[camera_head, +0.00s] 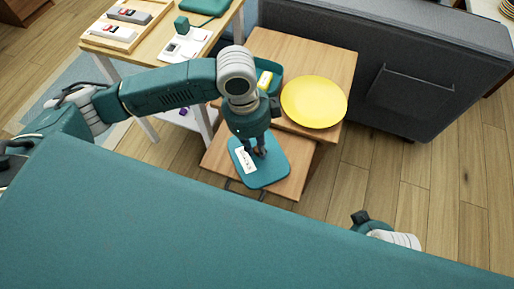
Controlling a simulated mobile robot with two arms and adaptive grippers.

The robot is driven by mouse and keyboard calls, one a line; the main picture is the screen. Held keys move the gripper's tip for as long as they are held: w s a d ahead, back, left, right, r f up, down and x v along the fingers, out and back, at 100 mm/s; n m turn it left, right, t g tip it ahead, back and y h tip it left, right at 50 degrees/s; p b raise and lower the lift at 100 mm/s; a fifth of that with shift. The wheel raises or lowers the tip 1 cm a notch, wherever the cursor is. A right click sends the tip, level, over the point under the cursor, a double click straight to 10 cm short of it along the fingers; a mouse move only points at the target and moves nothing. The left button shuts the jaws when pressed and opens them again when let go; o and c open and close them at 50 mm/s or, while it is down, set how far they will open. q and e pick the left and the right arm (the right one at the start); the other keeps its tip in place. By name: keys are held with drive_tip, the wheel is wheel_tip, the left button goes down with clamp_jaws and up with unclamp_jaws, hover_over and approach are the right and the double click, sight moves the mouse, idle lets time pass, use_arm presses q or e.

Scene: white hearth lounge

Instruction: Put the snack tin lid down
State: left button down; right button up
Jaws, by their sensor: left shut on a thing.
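The snack tin lid (271,174) is a teal rounded rectangle with a white label. It appears level, over the lower front wooden table top (217,158). My left gripper (259,152) points down and is shut on the middle of the lid. I cannot tell whether the lid touches the wood or is just above it. The teal open tin (273,68), with a yellow item inside, stands behind my left arm and is partly hidden by it. My right gripper is not in view; only part of my right arm shows at the lower right.
A round yellow plate (314,102) lies on the higher wooden table (325,58), right of the tin. A grey sofa (400,65) stands to the right. A side table with a wooden tray (125,22) stands at the upper left. Wooden floor at the right is clear.

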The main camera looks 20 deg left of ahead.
use_arm(q)
drive_tip(key=shift+f, duration=0.3)
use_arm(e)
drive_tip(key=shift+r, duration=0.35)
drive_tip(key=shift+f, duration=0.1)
use_arm(q)
drive_tip(key=c, duration=1.6)
unclamp_jaws()
drive_tip(key=shift+r, duration=0.25)
drive_tip(key=shift+a+r+p, duration=0.3)
drive_tip(key=shift+r+p, duration=0.35)
drive_tip(key=shift+r, duration=1.25)
drive_tip(key=shift+a+r+p, duration=0.25)
drive_tip(key=shift+r+p, duration=0.4)
drive_tip(key=shift+r, duration=1.3)
drive_tip(key=shift+a+r+p, duration=0.3)
drive_tip(key=shift+r+p, duration=0.35)
drive_tip(key=shift+r, duration=1.25)
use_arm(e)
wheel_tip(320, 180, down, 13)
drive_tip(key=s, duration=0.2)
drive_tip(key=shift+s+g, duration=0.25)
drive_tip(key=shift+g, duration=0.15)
